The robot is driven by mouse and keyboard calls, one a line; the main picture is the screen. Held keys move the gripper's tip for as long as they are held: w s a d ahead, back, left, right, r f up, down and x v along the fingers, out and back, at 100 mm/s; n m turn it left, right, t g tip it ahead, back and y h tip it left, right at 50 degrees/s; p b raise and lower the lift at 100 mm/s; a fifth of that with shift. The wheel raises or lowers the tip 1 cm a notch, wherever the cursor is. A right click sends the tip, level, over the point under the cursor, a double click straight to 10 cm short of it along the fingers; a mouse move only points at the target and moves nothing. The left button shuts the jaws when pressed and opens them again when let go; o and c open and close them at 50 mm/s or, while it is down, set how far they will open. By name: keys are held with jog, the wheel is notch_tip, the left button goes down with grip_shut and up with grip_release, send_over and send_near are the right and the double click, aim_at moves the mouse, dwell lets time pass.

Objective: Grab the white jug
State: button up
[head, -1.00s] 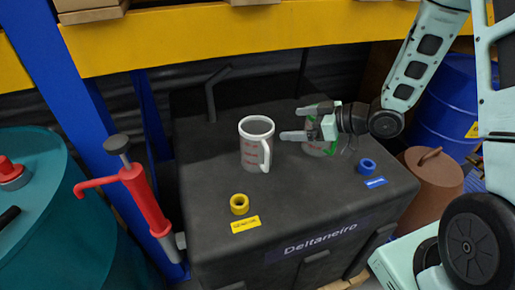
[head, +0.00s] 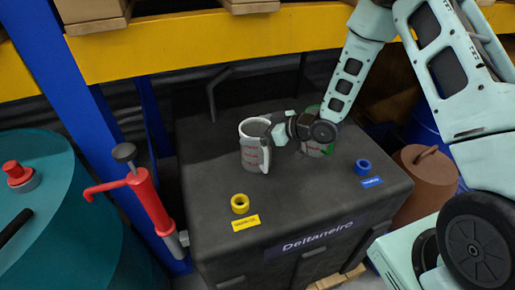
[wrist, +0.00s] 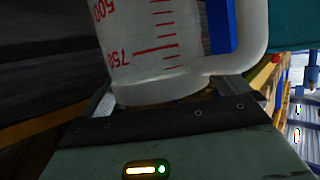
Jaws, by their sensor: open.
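The white jug (head: 250,155) stands upright on the dark box top, with its handle toward the right front. My gripper (head: 268,134) reaches it from the right and hides part of its right side. In the wrist view the jug (wrist: 150,55) fills the middle, with red measuring marks and its white handle at right. The open fingers of my gripper (wrist: 165,94) lie on either side of the jug's lower part; I cannot tell whether they touch it.
A green-handled jug (head: 317,149) stands behind my wrist, partly hidden. A yellow ring (head: 240,204) and a blue ring (head: 362,167) lie on the box (head: 300,210) near their labels. A red pump (head: 149,205) and teal drum (head: 65,225) stand left. A yellow beam (head: 200,50) crosses above.

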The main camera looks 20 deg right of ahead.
jog(key=c, duration=1.1)
jog(key=shift+o, duration=0.2)
jog(key=shift+r, duration=0.1)
